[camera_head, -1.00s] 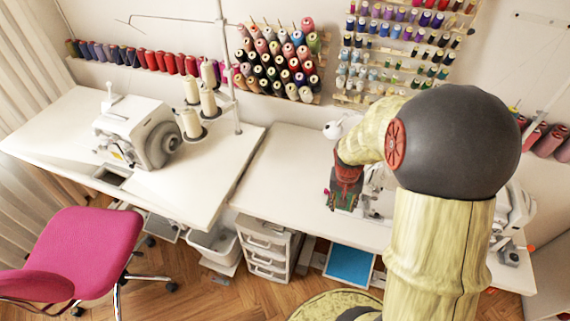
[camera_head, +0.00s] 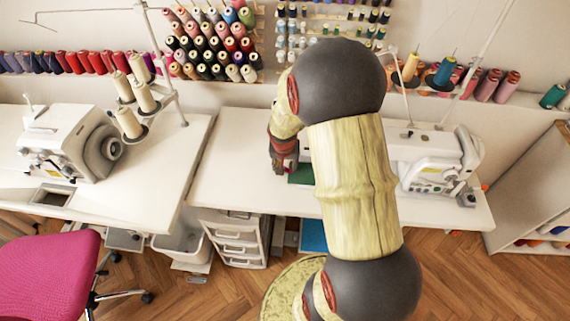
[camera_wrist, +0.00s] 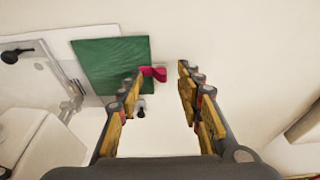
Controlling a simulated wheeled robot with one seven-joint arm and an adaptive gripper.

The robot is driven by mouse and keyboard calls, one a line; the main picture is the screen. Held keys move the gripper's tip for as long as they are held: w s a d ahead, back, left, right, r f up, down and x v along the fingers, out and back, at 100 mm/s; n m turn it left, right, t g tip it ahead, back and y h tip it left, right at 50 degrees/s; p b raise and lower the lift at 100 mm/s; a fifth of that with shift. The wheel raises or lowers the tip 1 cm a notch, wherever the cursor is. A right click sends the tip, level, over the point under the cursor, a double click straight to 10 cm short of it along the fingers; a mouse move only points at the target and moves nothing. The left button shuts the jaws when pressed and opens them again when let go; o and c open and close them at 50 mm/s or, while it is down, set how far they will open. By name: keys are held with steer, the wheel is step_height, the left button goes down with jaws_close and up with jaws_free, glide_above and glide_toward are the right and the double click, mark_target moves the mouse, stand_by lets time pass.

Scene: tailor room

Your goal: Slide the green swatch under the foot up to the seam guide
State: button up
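The green swatch (camera_wrist: 108,64) lies flat in the wrist view, left of and ahead of my gripper (camera_wrist: 159,76). A strip of the swatch (camera_head: 301,174) also shows beside my gripper (camera_head: 284,168) in the head view. My fingers are apart, with no cloth between them. A small red piece (camera_wrist: 157,73) sits at the swatch's right edge, near the left fingertip; I cannot tell whether they touch or whether it is the seam guide. The foot cannot be made out clearly. My arm hides part of the white sewing machine (camera_head: 432,165).
The white table (camera_head: 225,172) has free room left of my gripper. A second machine (camera_head: 75,140) and cream thread cones (camera_head: 130,122) stand on the left table. Drawers (camera_head: 237,240) are below, and a pink chair (camera_head: 50,270) is at lower left.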

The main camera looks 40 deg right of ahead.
steer(key=shift+f, duration=0.2)
steer(key=shift+c, duration=0.6)
steer(key=c, duration=0.7)
jaws_close()
